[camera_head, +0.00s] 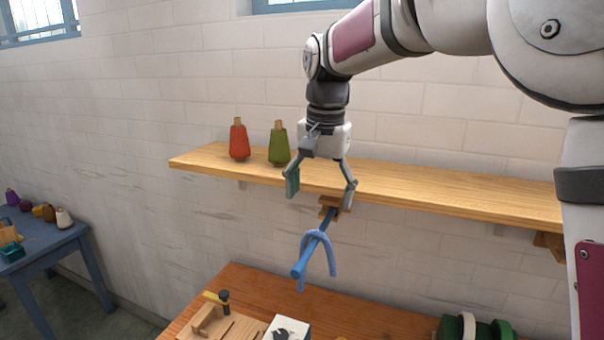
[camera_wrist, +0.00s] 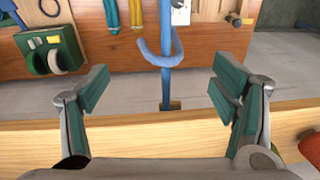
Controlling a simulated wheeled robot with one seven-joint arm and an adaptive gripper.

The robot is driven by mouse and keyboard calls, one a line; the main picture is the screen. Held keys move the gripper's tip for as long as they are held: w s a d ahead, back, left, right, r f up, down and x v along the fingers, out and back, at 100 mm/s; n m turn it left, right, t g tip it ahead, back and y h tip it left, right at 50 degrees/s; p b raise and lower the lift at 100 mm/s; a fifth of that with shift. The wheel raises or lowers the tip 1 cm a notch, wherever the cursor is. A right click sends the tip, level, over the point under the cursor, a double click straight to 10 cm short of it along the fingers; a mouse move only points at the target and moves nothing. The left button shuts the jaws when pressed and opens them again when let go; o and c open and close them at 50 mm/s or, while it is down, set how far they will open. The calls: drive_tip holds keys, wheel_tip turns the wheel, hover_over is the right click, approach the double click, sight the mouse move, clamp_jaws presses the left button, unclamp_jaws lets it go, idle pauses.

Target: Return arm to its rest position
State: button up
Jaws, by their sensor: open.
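My gripper (camera_head: 322,188) hangs from my arm in front of the wooden wall shelf, pointing down. Its jaws are spread wide with nothing between them. The wrist view shows both green-padded fingers apart (camera_wrist: 165,95), over the shelf's edge.
The wooden shelf (camera_head: 440,192) bears a red cone (camera_head: 238,142) and a green cone (camera_head: 279,146) left of my gripper. Below is a brown workbench (camera_head: 245,282) with tools. A blue table (camera_head: 62,240) with several small skeins stands far left.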

drive_tip(key=s+d+r+n+t, duration=0.1)
drive_tip(key=s+d+r, duration=0.2)
drive_tip(key=s+d, duration=0.4)
drive_tip(key=s+d+f+n+t+b, duration=0.1)
drive_tip(key=s+d+f, duration=0.3)
drive_tip(key=s, duration=0.4)
drive_tip(key=s+d+f+n+t+b, duration=0.1)
drive_tip(key=s+d+f+n+t, duration=0.1)
drive_tip(key=s+d, duration=0.3)
drive_tip(key=s+f, duration=0.1)
drive_tip(key=s, duration=0.3)
drive_tip(key=shift+d+f+n+t+b, duration=0.2)
drive_tip(key=shift+f+n+t+b, duration=0.1)
drive_tip(key=shift+f, duration=0.1)
drive_tip(key=shift+s, duration=0.1)
idle(0.3)
